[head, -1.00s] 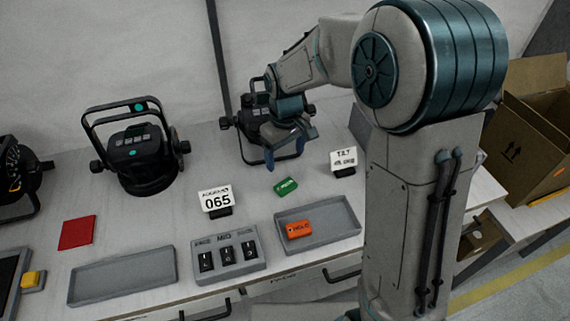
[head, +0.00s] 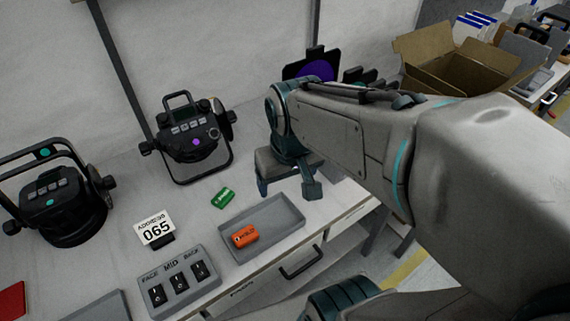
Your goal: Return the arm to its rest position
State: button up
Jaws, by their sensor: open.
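My gripper (head: 288,192) hangs above the right side of the table, its fingers apart with nothing between them. It is beside the back right corner of a grey tray (head: 290,210). My arm stretches from the right edge across the view to the gripper and hides part of the table's right end. An orange block (head: 244,237) lies in the grey tray. A green block (head: 223,197) lies on the table behind the tray.
Two black par cans (head: 192,140) (head: 55,200) stand at the back and left. A sign reading 065 (head: 156,229) and a switch box (head: 178,283) are in front of them. A red piece (head: 10,299) lies at far left. An open cardboard box (head: 455,75) is at back right.

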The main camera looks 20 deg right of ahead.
jog(key=shift+s+d+f+m, duration=0.1)
jog(key=shift+s+d+m, duration=0.15)
jog(key=shift+s, duration=0.4)
jog(key=shift+s+d+f+m, duration=0.15)
jog(key=shift+s+m, duration=0.1)
jog(key=shift+s, duration=0.35)
jog(key=shift+r, duration=0.1)
